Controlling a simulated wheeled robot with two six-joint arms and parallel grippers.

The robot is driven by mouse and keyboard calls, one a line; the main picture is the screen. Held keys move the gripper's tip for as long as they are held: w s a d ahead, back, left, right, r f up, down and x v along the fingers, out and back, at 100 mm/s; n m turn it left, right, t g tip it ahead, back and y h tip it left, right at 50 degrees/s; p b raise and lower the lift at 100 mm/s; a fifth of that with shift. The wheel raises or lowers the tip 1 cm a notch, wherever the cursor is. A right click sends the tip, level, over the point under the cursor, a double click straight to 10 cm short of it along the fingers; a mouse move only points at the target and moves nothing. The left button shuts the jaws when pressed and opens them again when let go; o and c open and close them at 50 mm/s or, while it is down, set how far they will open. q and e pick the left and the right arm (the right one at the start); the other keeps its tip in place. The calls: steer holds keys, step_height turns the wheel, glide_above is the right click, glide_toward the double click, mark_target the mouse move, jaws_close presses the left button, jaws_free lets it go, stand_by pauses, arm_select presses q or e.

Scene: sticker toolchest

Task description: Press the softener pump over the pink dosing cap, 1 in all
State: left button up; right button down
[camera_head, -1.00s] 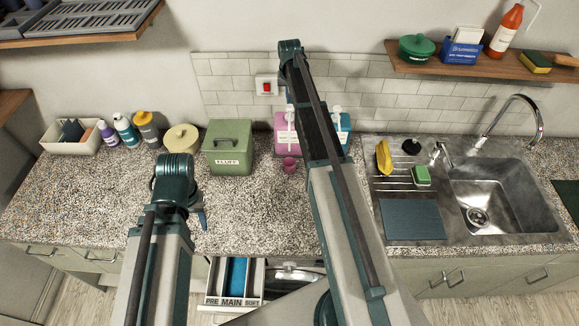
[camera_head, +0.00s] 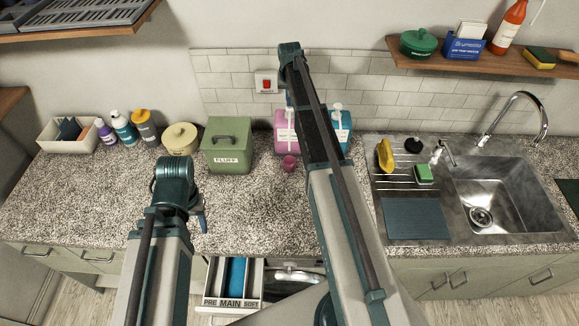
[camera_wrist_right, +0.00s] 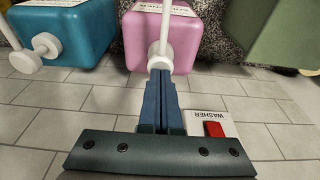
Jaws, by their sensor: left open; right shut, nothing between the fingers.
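The pink dispenser (camera_head: 282,142) with a white pump (camera_head: 290,117) stands at the back of the counter; its label is not readable. The pink dosing cap (camera_head: 289,163) stands on the counter in front of it. My right gripper (camera_wrist_right: 160,72) is shut and empty, with its fingertips at the white pump head (camera_wrist_right: 161,58); whether they touch is unclear. In the head view the right arm hides much of that gripper. The pink dispenser (camera_wrist_right: 148,25) also shows in the right wrist view. My left gripper (camera_head: 203,220) is low over the front counter, mostly hidden by its arm, and open.
A teal dispenser (camera_head: 343,135) stands right of the pink one, partly behind my right arm. A green FLUFF box (camera_head: 226,148) stands to the left. A drawer (camera_head: 233,300) is open below the counter. The sink (camera_head: 495,200) is at right.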

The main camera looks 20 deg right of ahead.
stand_by(0.4)
steer(key=shift+w+p+v, duration=0.1)
steer(key=shift+p+v, duration=0.55)
steer(key=shift+p, duration=0.1)
steer(key=shift+w+p+v, duration=0.15)
steer(key=shift+p+v, duration=0.45)
steer(key=shift+p, duration=0.15)
steer(key=shift+d+r, duration=0.1)
steer(key=shift+r, duration=0.05)
steer(key=p+v, duration=0.3)
steer(key=p, duration=0.1)
steer(key=w+p+v, duration=0.1)
steer(key=p+v, duration=0.1)
steer(key=shift+d+r, duration=0.2)
steer(key=shift+r, duration=0.3)
